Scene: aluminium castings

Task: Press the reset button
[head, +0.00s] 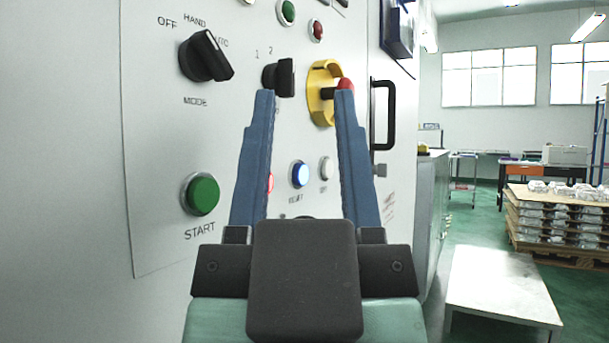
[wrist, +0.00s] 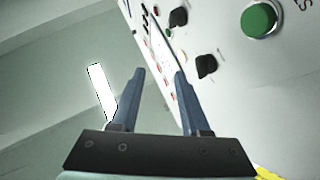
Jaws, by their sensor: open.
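The reset button (head: 300,174) is a round blue-white lit button on the grey control panel (head: 160,130). In the head view it shows between my two blue fingers, above a small label that seems to read RESET. My gripper (head: 304,93) is open and empty, its fingers apart in front of the panel. It also shows in the wrist view (wrist: 159,73), with the panel slanting along the right side. I cannot make out the reset button there. The gap between the fingertips and the panel is hard to judge.
Near the button are a white button (head: 326,168), a red one (head: 270,182) partly behind my left finger, the green START button (head: 202,194), the MODE knob (head: 205,56) and a yellow-collared red knob (head: 345,85). A black handle (head: 391,115) juts out right. A low white table (head: 500,285) stands lower right.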

